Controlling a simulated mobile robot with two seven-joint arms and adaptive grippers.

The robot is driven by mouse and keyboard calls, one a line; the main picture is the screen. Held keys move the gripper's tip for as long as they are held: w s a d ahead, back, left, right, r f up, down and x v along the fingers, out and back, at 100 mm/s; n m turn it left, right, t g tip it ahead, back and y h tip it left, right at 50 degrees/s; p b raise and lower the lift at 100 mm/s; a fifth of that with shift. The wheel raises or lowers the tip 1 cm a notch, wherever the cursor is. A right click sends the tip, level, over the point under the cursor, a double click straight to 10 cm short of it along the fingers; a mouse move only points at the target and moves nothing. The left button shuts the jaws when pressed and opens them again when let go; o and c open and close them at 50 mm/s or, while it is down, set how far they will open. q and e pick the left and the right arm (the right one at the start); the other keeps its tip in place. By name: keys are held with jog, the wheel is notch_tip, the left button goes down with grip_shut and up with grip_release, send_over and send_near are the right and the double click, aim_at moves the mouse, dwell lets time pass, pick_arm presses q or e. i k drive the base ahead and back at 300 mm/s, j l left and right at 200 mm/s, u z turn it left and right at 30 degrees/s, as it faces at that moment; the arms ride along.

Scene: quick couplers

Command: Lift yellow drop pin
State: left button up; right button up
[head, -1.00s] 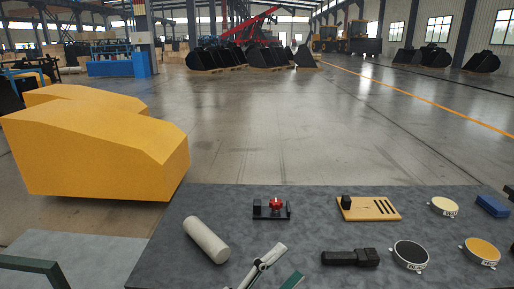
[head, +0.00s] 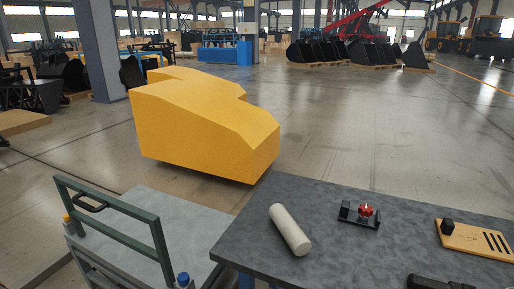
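A small yellow-topped piece (head: 67,219) stands at the left edge of the grey cart (head: 190,215), by the foot of a green tube frame (head: 113,208). It may be the yellow drop pin; it is too small to be sure. A similar blue-topped piece (head: 183,280) stands at the frame's near right foot. The lower parts of both pieces are hard to make out.
A dark grey table (head: 345,258) at the right bears a pale cylinder (head: 290,229), a black block with a red knob (head: 365,210) and a slotted tan board (head: 478,240). A large yellow block-shaped body (head: 205,125) stands behind the cart. Open floor lies beyond.

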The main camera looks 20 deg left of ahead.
aim_at(66, 217)
jog(key=u, duration=1.6)
